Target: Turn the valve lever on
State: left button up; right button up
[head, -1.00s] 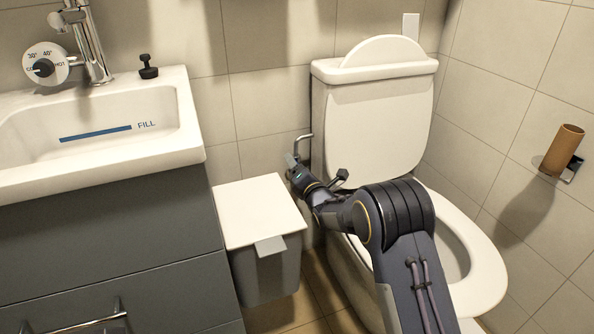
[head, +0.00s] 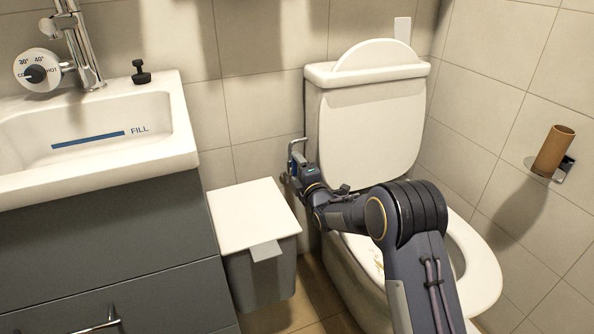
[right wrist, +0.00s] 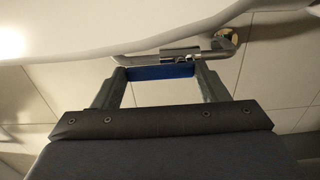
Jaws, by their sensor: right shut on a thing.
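The valve is a chrome fitting on a pipe (head: 298,146) at the wall, left of the toilet. In the right wrist view the chrome valve body (right wrist: 172,58) runs sideways under the white toilet. Its blue lever (right wrist: 160,72) spans the space between my two fingertips. My right gripper (head: 296,171) is at the valve, and it also shows in the right wrist view (right wrist: 158,78), shut on the blue lever. In the head view the gripper and wrist hide most of the valve. My left gripper is not in view.
The toilet (head: 370,125) stands close to the right of the valve, with my right arm across its front. A lidded bin (head: 250,212) stands left of the gripper. A sink (head: 100,150) on a grey cabinet is further left. A paper-roll holder (head: 556,152) is on the right wall.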

jog(key=shift+o, duration=0.2)
jog(key=o, duration=0.7)
jog(key=p+v, duration=0.2)
jog(key=v, duration=0.5)
jog(key=shift+s+d, duration=0.15)
jog(key=shift+s, duration=0.2)
jog(key=shift+d, duration=0.1)
